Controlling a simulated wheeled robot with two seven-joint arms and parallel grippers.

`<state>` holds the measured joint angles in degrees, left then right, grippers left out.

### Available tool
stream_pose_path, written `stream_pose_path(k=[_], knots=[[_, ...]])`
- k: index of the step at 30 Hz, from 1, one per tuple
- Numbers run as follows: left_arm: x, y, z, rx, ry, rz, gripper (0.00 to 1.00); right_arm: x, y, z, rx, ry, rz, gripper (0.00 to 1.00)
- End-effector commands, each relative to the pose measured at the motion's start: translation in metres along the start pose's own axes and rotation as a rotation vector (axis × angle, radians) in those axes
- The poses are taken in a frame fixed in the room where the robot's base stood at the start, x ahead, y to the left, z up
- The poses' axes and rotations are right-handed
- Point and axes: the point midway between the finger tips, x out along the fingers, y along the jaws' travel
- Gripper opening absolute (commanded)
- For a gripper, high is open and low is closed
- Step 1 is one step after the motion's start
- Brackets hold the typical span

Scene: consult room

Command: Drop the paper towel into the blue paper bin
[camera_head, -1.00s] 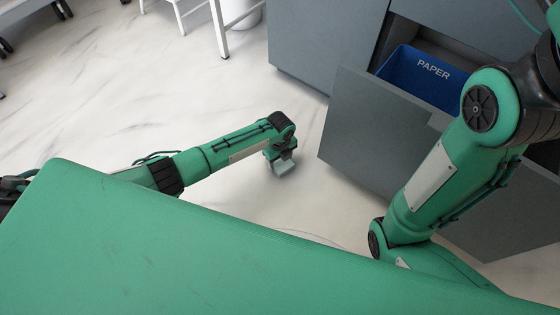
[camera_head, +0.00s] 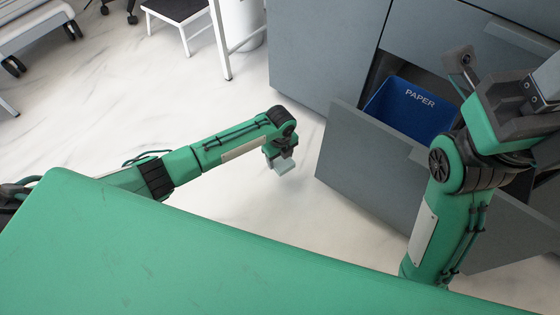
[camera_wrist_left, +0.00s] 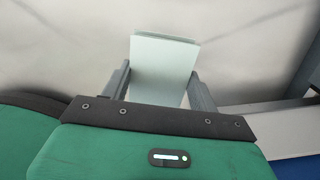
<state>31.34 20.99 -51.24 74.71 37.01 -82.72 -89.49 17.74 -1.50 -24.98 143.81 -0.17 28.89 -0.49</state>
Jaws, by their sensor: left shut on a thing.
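The paper towel is a pale folded piece (camera_head: 284,166), held in my left gripper (camera_head: 280,154) over the floor, left of the open drawer. In the left wrist view the towel (camera_wrist_left: 163,58) sits between the two grey fingers of the left gripper (camera_wrist_left: 163,80), which is shut on it. The blue bin marked PAPER (camera_head: 400,115) stands inside the pulled-out drawer, right of the left gripper and apart from it. Its lower front is hidden by the drawer front. My right arm is folded up at the right; its gripper's jaw opening cannot be made out.
The grey drawer front (camera_head: 365,160) stands between the left gripper and the bin. Grey cabinets (camera_head: 325,50) rise behind. A white-legged step stool (camera_head: 180,10) and a white round container (camera_head: 243,20) are at the back. The pale floor (camera_head: 110,90) at left is clear.

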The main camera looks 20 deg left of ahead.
Motion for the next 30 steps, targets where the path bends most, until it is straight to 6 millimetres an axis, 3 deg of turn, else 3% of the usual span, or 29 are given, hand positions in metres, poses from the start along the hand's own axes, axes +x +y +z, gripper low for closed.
stream_pose_path(k=[1,6,12,25,30], knots=[[-0.018,0.000,0.000,0.001,-0.001,-0.001,0.36,0.004,0.000,0.002,0.001,-0.015,-0.004,0.40],[-0.039,0.000,0.000,0.001,-0.001,0.000,0.36,-0.003,0.002,0.002,-0.007,-0.038,0.000,0.40],[-0.050,0.000,0.000,0.000,0.000,0.000,0.36,-0.007,0.006,0.002,-0.018,-0.048,0.007,0.40],[-0.053,0.000,0.001,-0.006,-0.001,0.000,0.36,-0.009,0.006,0.001,-0.020,-0.051,0.009,0.40],[-0.076,-0.003,0.006,-0.113,-0.003,-0.002,0.36,-0.003,0.008,0.002,-0.022,-0.047,0.010,0.40]])
